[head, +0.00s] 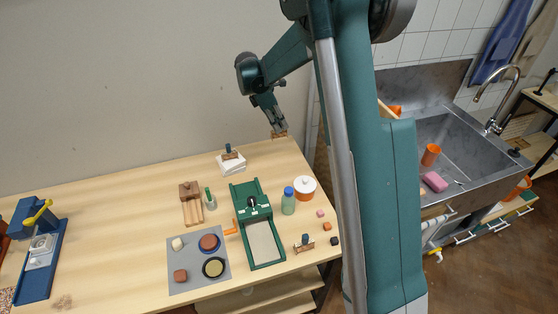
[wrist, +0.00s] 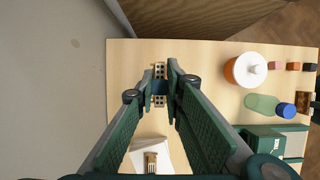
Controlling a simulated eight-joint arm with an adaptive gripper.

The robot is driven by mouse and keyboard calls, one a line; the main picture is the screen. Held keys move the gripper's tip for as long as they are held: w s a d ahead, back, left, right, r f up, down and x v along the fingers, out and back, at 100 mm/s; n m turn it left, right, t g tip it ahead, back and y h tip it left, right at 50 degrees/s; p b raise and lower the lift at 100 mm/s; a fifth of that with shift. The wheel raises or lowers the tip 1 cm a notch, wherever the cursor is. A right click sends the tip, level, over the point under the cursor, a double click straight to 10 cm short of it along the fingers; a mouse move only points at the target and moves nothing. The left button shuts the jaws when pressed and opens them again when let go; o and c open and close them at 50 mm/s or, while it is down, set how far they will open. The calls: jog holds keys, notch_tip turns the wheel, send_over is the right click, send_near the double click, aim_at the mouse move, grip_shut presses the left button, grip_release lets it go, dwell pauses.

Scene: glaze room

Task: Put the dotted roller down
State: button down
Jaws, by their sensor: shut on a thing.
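My gripper (head: 276,126) is at the table's back right, fingers pointing down. In the wrist view its fingertips (wrist: 160,86) are shut on the blue grip of the dotted roller (wrist: 159,71). The roller is pale wood with dark dots, and its ends show on both sides of the fingertips. In the head view the dotted roller (head: 280,134) shows as a small brown piece under the fingertips. I cannot tell whether it touches the wooden table (head: 120,220) or hangs just above it.
A white block (head: 233,167) with another roller (head: 229,154) on it stands front left of my gripper. An orange-and-white lidded pot (head: 305,188), a green bottle (head: 288,203) and a green press (head: 262,240) stand nearer the front. Bare table lies around the held roller.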

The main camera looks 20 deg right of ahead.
jog(key=shift+f, duration=1.5)
notch_tip(320, 180, down, 6)
jog(key=shift+f, duration=0.15)
jog(key=shift+f, duration=1.85)
jog(key=shift+s+f+b, duration=0.1)
jog(key=shift+f+b, duration=0.45)
jog(key=shift+f, duration=0.05)
jog(key=c, duration=2.4)
grip_release()
jog(key=shift+f, duration=0.15)
